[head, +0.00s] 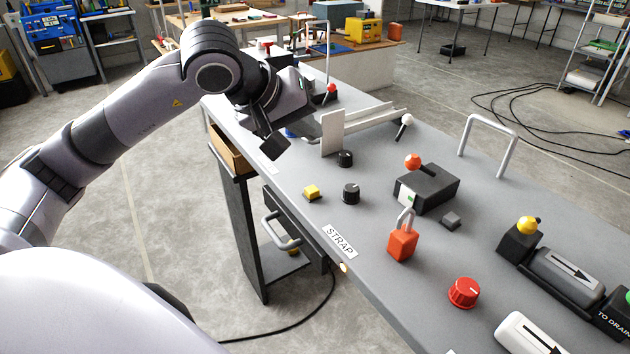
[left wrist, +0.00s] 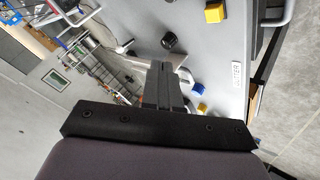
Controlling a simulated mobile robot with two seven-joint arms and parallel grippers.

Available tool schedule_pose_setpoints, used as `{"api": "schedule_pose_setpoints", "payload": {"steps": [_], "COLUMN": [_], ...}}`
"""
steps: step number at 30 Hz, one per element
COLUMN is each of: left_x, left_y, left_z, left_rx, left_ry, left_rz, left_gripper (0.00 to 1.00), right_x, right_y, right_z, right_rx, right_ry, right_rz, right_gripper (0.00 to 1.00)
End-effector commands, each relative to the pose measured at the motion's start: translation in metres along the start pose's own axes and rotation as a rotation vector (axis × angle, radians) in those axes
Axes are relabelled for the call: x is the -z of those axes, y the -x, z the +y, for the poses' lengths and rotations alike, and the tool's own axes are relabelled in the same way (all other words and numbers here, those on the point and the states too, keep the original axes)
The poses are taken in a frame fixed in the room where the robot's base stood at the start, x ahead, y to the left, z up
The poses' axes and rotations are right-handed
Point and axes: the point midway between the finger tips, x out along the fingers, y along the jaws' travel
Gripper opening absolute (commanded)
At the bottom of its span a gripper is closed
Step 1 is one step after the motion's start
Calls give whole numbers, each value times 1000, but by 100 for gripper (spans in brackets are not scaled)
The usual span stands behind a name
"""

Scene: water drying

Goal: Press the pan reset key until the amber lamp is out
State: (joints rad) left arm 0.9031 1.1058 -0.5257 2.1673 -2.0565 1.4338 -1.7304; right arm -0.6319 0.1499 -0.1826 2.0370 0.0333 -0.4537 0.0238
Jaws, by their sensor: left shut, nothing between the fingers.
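A yellow key (head: 312,192) sits on the grey bench top near the front edge. No label that I can read names it as the pan reset key. A small glowing amber lamp (head: 343,268) is on the front edge below the STRAP label (head: 340,240). My left gripper (head: 272,147) is shut and empty, above the bench's front edge, left of the yellow key and apart from it. In the left wrist view its shut fingers (left wrist: 162,85) point toward the bench. That view shows a yellow key (left wrist: 214,13) and a smaller yellow piece (left wrist: 198,88). My right gripper is out of view.
Black knobs (head: 351,193), an upright white plate (head: 333,132), a black box (head: 428,188), a red padlock (head: 403,243) and a red knob (head: 464,292) stand on the bench. A metal handle (head: 488,143) rises at the back. Bare bench surrounds the yellow key.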

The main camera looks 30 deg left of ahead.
Motion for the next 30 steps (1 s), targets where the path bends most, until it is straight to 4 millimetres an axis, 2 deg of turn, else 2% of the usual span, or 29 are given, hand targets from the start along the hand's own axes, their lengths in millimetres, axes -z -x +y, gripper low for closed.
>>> {"api": "schedule_pose_setpoints", "payload": {"steps": [17, 23, 30], "left_x": [1, -9, -26], "left_y": [-2, -15, -40], "left_z": [-4, -14, -32], "left_rx": [8, 9, 8], "left_ry": [-11, -10, -10], "left_rz": [14, 14, 13], "left_gripper": [0, 0, 0], "right_x": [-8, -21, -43], "right_y": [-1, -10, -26], "right_z": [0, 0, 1], "right_rx": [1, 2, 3], "right_ry": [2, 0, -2], "right_rz": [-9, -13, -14], "right_gripper": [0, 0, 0]}}
